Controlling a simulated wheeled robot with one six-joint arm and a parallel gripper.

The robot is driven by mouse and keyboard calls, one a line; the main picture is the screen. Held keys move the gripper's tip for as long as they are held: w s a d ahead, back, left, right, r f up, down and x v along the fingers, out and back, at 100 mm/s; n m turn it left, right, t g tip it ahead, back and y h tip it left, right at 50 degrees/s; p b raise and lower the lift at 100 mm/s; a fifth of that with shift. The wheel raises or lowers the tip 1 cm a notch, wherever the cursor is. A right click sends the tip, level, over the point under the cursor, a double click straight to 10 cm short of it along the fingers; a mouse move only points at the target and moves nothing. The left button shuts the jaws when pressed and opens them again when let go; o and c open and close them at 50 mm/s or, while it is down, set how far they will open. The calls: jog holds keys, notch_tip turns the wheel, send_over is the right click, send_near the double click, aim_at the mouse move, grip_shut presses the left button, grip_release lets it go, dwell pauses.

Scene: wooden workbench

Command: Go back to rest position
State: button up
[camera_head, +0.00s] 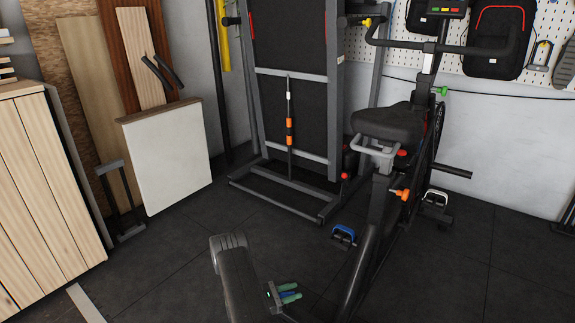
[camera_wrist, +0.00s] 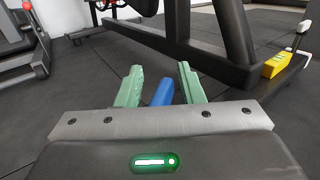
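My gripper (camera_head: 294,291) is low in the front middle of the head view, above the dark floor and left of the exercise bike's frame. In the wrist view my gripper (camera_wrist: 160,68) shows two light green fingers standing apart. A short blue piece (camera_wrist: 162,93) lies between them, with a gap on each side. I cannot tell if it is part of the gripper. The fingers hold nothing that I can see. My dark arm link (camera_head: 240,280) reaches toward the gripper from the left.
The exercise bike (camera_head: 388,122) stands close on the right. A folded treadmill (camera_head: 290,110) is behind. A wooden cabinet (camera_head: 40,190) and a white panel (camera_head: 165,155) stand at the left. The dark tiled floor (camera_head: 170,260) is clear between the cabinet and my arm.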

jog(key=shift+w+n+t+y, duration=0.2)
jog(key=shift+n+t+y, duration=0.8)
jog(key=shift+n+t, duration=0.65)
jog(key=shift+a+t, duration=0.1)
jog(key=shift+t, duration=0.45)
